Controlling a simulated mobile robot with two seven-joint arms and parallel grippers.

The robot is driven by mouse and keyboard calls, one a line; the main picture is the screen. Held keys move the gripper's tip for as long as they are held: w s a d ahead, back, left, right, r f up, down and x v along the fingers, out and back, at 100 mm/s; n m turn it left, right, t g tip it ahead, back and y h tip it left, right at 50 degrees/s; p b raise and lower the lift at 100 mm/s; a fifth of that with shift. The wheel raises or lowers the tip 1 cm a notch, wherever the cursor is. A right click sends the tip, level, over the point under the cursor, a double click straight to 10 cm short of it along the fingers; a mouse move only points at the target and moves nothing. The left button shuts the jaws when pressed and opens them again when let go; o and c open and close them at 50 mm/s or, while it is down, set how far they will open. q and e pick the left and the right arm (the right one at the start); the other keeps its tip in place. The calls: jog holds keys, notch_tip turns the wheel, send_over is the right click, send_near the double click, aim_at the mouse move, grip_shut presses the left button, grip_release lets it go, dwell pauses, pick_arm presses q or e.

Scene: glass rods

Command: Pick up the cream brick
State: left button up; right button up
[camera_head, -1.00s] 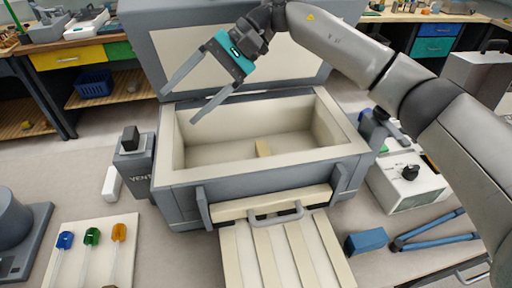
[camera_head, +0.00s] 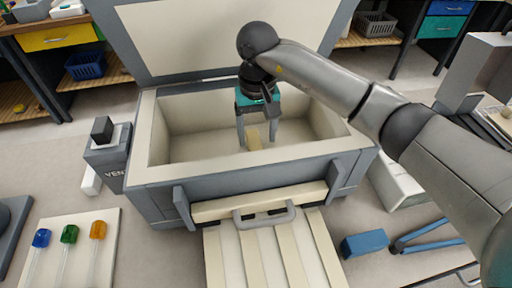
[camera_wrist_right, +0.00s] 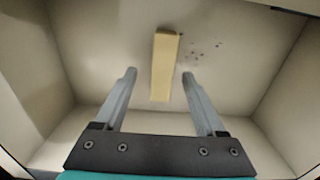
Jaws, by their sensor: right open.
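The cream brick (camera_head: 253,139) lies inside the open kiln-like box (camera_head: 160,160), on its floor near the front wall. In the right wrist view the brick (camera_wrist_right: 164,66) is a long pale yellow bar, lying lengthwise ahead of and between the fingers. My right gripper (camera_head: 257,143) points down into the box, with its fingers apart around the near part of the brick in the head view. In the right wrist view the gripper (camera_wrist_right: 159,75) is open and empty. I cannot tell the height of the fingertips above the brick. My left gripper is not in view.
The box has high walls and a raised lid (camera_head: 225,35) behind it. A slatted board (camera_head: 270,255) and handle (camera_head: 265,215) are at its front. A blue block (camera_head: 364,244) lies right; a white board with colored rods (camera_head: 75,245) lies left. Dark specks lie near the brick.

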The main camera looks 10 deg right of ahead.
aim_at(256, 144)
jog(key=shift+w+a+f, duration=0.1)
jog(key=shift+a+f, duration=0.1)
jog(key=shift+f, duration=1.75)
grip_shut()
